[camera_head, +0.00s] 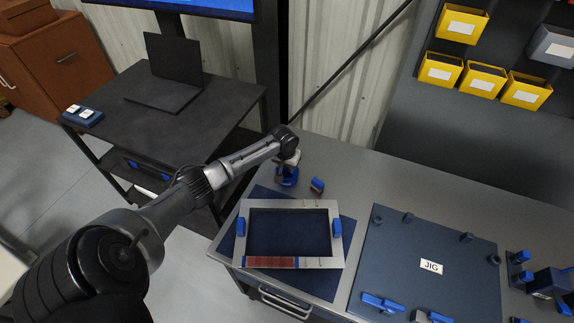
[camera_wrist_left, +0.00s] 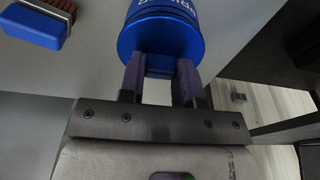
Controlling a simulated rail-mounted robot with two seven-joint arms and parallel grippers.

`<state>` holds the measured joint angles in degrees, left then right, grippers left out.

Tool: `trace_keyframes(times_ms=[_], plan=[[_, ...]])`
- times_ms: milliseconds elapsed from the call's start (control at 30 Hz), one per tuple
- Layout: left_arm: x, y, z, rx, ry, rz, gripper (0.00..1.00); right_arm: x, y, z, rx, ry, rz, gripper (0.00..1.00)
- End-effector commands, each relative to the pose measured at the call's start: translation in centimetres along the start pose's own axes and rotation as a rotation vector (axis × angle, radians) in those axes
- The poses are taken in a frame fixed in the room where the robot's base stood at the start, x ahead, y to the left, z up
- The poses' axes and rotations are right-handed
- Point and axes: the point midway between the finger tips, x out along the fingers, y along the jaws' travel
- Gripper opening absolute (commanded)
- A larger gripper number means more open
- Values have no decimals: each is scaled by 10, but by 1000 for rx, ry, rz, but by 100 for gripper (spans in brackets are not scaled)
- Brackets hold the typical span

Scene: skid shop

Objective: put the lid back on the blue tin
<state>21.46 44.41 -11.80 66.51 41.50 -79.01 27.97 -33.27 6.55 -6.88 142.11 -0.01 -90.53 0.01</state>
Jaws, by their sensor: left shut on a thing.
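The blue tin (camera_head: 286,181) stands on the grey bench beyond the frame, partly hidden under my left gripper (camera_head: 289,166). In the left wrist view its side with pale lettering (camera_wrist_left: 183,7) shows at the top. A round blue lid (camera_wrist_left: 160,38) is at the near end of the tin, lined up with it. My left gripper's dark fingers (camera_wrist_left: 160,82) are shut on the lid. I cannot tell whether the lid is fully seated or slightly above the rim. My right gripper is not in view.
A blue brush (camera_head: 317,185) lies close to the tin on the right; it also shows in the left wrist view (camera_wrist_left: 36,26). A metal frame with blue handles (camera_head: 240,213) lies on a dark mat (camera_head: 345,233) in front. A jig plate (camera_head: 398,240) is at right.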

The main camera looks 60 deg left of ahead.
Motion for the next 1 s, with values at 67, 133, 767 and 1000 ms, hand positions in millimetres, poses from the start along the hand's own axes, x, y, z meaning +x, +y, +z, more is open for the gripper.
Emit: trace_keyframes(times_ms=[67, 133, 767, 1000], plan=[[-1, 0, 0, 0, 0, 0, 9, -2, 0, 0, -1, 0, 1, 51], [0, 0, 0, 0, 0, 0, 9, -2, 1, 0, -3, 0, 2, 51], [-1, 0, 0, 0, 0, 0, 9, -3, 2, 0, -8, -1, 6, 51], [-1, 0, 0, -1, 0, 0, 9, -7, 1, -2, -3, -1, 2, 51]])
